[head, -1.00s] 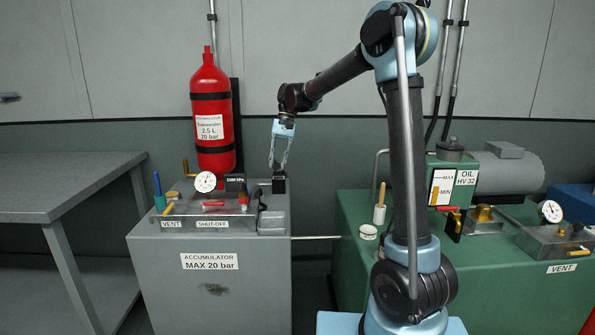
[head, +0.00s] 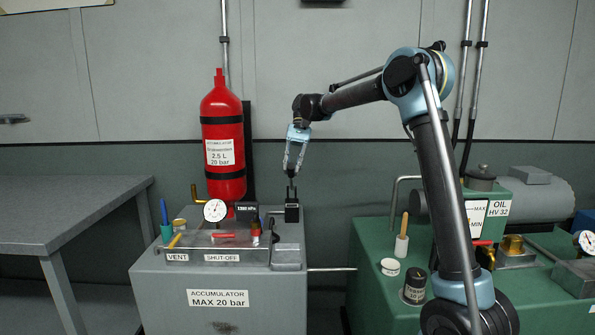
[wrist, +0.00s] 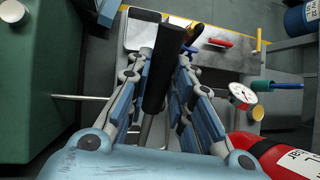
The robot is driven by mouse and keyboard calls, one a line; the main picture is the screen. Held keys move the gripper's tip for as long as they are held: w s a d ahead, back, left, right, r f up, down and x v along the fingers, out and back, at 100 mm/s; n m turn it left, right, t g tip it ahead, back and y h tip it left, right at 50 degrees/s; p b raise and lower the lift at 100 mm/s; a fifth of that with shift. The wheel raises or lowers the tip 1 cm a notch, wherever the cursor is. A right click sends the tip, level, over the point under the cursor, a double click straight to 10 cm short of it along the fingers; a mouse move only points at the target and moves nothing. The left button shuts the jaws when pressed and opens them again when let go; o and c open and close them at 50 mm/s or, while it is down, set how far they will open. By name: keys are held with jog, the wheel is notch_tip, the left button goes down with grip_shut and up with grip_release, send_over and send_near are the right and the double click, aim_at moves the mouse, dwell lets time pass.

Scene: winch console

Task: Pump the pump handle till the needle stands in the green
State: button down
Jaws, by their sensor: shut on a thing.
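My gripper (head: 292,172) is shut on the dark grip of the pump handle (head: 291,187), above a black pump block (head: 292,211) on the grey accumulator console. A short stretch of the handle shows between fingertips and block. In the wrist view the black grip (wrist: 160,72) lies between the two fingers. The round white gauge (head: 215,210) stands left of the pump block; it also shows in the wrist view (wrist: 243,96). Its needle and any green band are too small to read for sure.
A red accumulator bottle (head: 222,130) stands behind the console (head: 165,290). Valve levers, a red handle (head: 223,236) and a blue-handled tool (head: 163,211) are left of the pump. A green oil unit (head: 370,290) stands right. A grey bench (head: 70,200) is left.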

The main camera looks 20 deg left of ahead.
jog(key=shift+w, duration=0.1)
jog(key=c, duration=1.4)
grip_release()
notch_tip(320, 180, up, 10)
jog(key=shift+f, duration=0.1)
